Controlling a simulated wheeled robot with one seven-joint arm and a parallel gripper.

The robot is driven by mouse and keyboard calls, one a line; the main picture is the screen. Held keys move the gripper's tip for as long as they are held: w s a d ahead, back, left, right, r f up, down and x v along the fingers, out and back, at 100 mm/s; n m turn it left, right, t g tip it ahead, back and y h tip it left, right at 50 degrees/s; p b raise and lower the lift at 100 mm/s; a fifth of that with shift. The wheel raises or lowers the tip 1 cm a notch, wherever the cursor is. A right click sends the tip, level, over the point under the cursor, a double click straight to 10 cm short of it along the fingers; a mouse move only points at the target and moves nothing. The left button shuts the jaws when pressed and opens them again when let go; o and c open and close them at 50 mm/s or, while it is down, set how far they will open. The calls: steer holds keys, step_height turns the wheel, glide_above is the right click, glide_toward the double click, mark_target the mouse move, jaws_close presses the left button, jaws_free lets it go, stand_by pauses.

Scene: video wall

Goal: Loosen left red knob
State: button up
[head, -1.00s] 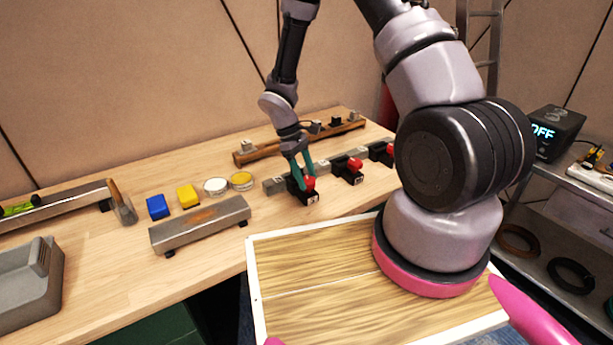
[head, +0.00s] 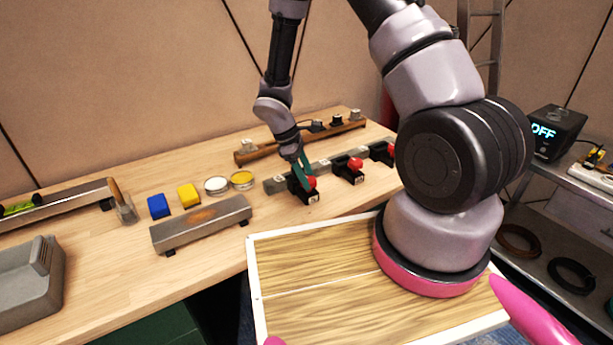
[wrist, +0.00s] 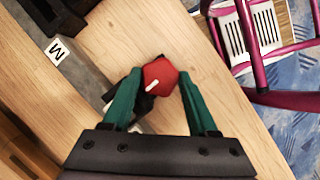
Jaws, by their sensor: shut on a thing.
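The left red knob (head: 311,182) sits on the leftmost black clamp block (head: 305,196) along a grey rail on the workbench. My gripper (head: 304,174) points down at it, with its green fingers at the knob. In the wrist view, my gripper (wrist: 163,92) has its fingers on either side of the red knob (wrist: 160,76), shut on it. The knob shows a white mark on its face. The clamp below is mostly hidden by the knob and fingers in the wrist view. Two similar red knobs, the middle one (head: 355,164) and the right one (head: 390,149), stand further right.
A wooden rack (head: 290,141) with small fixtures lies behind the rail. The bench front between rail and edge is clear.

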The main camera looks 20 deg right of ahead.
steer(key=o, duration=1.1)
steer(key=v, duration=1)
steer(key=shift+a+r, duration=0.15)
steer(key=shift+r, duration=0.25)
steer(key=shift+w, duration=0.1)
